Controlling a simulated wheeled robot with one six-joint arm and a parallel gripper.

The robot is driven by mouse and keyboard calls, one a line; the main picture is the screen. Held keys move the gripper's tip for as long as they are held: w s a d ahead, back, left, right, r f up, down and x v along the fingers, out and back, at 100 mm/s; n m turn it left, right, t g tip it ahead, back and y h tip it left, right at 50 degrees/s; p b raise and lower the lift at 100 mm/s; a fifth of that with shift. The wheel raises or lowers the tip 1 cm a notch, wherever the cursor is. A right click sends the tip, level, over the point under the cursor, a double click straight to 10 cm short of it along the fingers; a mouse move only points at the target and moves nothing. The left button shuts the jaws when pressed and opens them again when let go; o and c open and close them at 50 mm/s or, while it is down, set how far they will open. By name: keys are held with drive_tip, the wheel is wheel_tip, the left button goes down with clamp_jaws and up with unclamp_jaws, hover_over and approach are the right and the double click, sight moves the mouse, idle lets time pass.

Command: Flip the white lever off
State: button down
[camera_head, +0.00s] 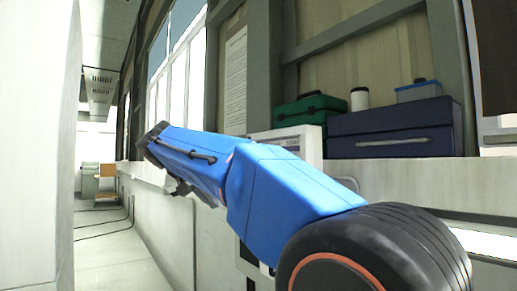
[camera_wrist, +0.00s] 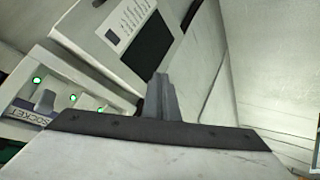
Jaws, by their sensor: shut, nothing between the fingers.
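In the wrist view, a pale panel (camera_wrist: 62,68) at the left carries several lit green lights and a label reading SOCKET. A grey lever-like piece (camera_wrist: 45,100) stands up just above that label. Small pale shapes sit among the lights, but I cannot tell which is the white lever. My gripper (camera_wrist: 160,82) is shut and empty, to the right of the lights and in front of a pale box with a dark screen. In the head view, a pale box front (camera_head: 304,143) shows behind my blue arm; its controls are mostly hidden.
A clear blue-lidded box (camera_head: 418,92) sits on the toolbox. The floor (camera_head: 115,245) at the left is open.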

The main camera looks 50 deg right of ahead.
drive_tip(key=d+r+m+g+h, duration=0.2)
drive_tip(key=d+r+m, duration=0.4)
drive_tip(key=r, duration=0.5)
drive_tip(key=d+r+m+g+h, duration=0.2)
drive_tip(key=d+r+m+g, duration=0.3)
drive_tip(key=d+r, duration=0.3)
wheel_tip(320, 180, up, 4)
drive_tip(key=shift+w+f+m+h, duration=0.2)
drive_tip(key=shift+w+m+h, duration=0.1)
drive_tip(key=shift+m+h, duration=0.1)
drive_tip(key=shift+d, duration=0.15)
drive_tip(key=x, duration=0.9)
drive_tip(key=shift+s+d, duration=0.15)
drive_tip(key=shift+d, duration=0.1)
drive_tip(key=shift+d+f, duration=0.15)
drive_tip(key=shift+f, duration=0.15)
drive_tip(key=shift+a+f, duration=0.4)
drive_tip(key=shift+w+a+f, duration=0.15)
drive_tip(key=shift+a+f, duration=0.15)
drive_tip(key=shift+f, duration=0.25)
drive_tip(key=shift+w+a+f, duration=0.15)
drive_tip(key=shift+a+f, duration=0.1)
drive_tip(key=shift+f, duration=0.3)
